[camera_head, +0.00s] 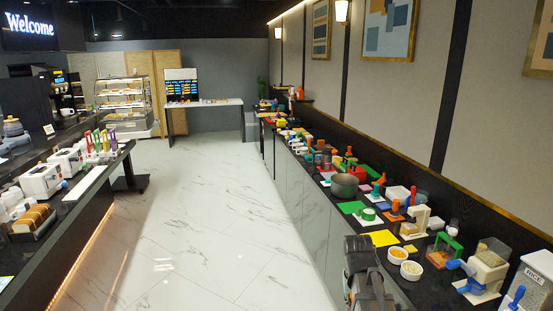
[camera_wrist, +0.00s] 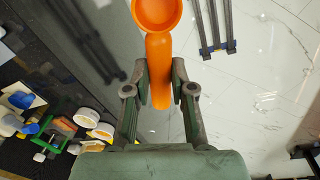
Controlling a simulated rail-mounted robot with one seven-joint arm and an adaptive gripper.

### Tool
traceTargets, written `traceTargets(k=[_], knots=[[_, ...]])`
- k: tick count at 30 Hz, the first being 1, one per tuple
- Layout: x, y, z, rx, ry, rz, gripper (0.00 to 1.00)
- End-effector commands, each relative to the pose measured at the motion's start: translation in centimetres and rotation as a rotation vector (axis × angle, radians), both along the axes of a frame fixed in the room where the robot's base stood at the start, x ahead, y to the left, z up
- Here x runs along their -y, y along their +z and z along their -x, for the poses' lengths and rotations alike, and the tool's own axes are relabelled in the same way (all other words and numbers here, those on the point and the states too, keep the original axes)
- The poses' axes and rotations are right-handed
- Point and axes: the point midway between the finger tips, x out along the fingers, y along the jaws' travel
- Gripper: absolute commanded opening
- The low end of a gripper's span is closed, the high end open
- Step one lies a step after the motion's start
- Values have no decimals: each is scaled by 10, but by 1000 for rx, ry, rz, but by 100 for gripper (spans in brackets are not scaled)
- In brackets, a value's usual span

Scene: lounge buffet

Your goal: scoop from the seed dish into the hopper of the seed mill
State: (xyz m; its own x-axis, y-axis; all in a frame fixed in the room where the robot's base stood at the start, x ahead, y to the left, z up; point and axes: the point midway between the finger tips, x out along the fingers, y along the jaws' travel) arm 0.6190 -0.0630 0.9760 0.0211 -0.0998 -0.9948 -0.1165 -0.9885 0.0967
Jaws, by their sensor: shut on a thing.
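My gripper (camera_wrist: 158,82) is shut on the handle of an orange scoop (camera_wrist: 158,60), whose round bowl points to the top of the wrist view. Two small white dishes stand at the counter's front edge: one with orange contents (camera_head: 398,253), one with pale contents (camera_head: 411,270). I cannot tell which holds the seeds.
A rice dispenser (camera_head: 530,284) is at the far right. A yellow mat (camera_head: 381,239) and a grey pot (camera_head: 344,186) lie farther along the crowded counter. The marble floor (camera_head: 200,220) is open.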

Motion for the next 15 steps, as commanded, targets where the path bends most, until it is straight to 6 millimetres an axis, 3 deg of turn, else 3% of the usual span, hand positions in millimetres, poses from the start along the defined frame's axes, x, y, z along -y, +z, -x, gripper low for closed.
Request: traceTargets(k=[1,6,15], knots=[[-17,-10,10,0,29,0,0],[-50,-18,12,-1,89,0,0],[-64,-19,11,-1,115,0,0]])
